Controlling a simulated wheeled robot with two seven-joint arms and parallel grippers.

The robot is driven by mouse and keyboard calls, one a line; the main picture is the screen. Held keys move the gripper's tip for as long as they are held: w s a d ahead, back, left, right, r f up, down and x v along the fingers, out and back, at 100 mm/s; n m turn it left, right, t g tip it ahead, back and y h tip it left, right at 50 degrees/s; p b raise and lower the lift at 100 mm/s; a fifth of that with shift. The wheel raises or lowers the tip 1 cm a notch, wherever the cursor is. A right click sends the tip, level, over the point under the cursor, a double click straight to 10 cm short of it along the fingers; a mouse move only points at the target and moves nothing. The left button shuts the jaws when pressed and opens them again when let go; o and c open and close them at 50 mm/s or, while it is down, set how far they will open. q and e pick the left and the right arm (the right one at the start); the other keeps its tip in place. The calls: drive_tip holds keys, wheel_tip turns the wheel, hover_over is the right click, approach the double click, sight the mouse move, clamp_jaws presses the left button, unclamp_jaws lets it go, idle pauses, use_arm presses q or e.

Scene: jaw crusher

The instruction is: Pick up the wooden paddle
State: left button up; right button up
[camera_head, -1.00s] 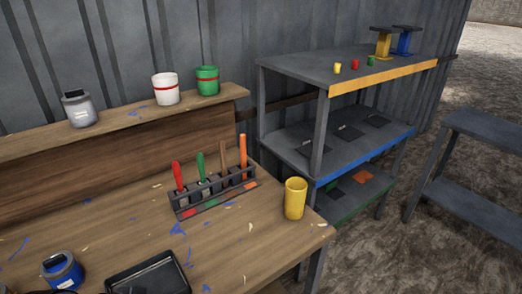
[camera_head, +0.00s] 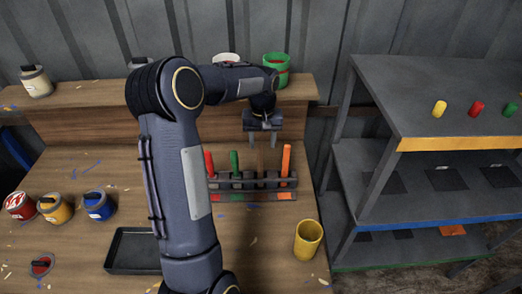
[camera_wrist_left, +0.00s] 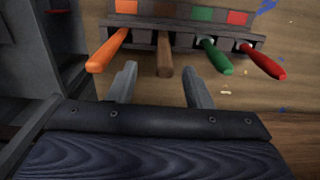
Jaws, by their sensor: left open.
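The wooden paddle (camera_head: 261,161) stands in the dark rack (camera_head: 250,183), between the green handle (camera_head: 235,162) and the orange handle (camera_head: 286,160). Its brown handle also shows in the left wrist view (camera_wrist_left: 164,58); its lower end is hidden by the rack. My left gripper (camera_head: 263,138) is open and empty above the rack, close over the paddle's handle. In the left wrist view, the two fingers (camera_wrist_left: 160,82) are apart, with the brown handle lined up between them and not gripped. My right gripper is not in view.
A red handle (camera_head: 209,162) stands at the rack's left end. A yellow cup (camera_head: 308,240) stands at the bench's front right. A black tray (camera_head: 133,250) and several paint cans (camera_head: 98,205) are to the left. A grey shelf unit (camera_head: 440,160) stands at the right.

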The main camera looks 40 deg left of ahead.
use_arm(q)
drive_tip(key=f+b, duration=0.2)
drive_tip(key=f, duration=0.1)
drive_tip(key=shift+w+a, duration=0.1)
drive_tip(key=shift+a, duration=0.1)
drive_tip(key=b, duration=0.4)
hover_over(260, 171)
drive_tip(key=f, duration=0.5)
drive_tip(key=shift+w+a, duration=0.2)
drive_tip(key=shift+w, duration=0.15)
drive_tip(key=shift+r, duration=0.1)
clamp_jaws()
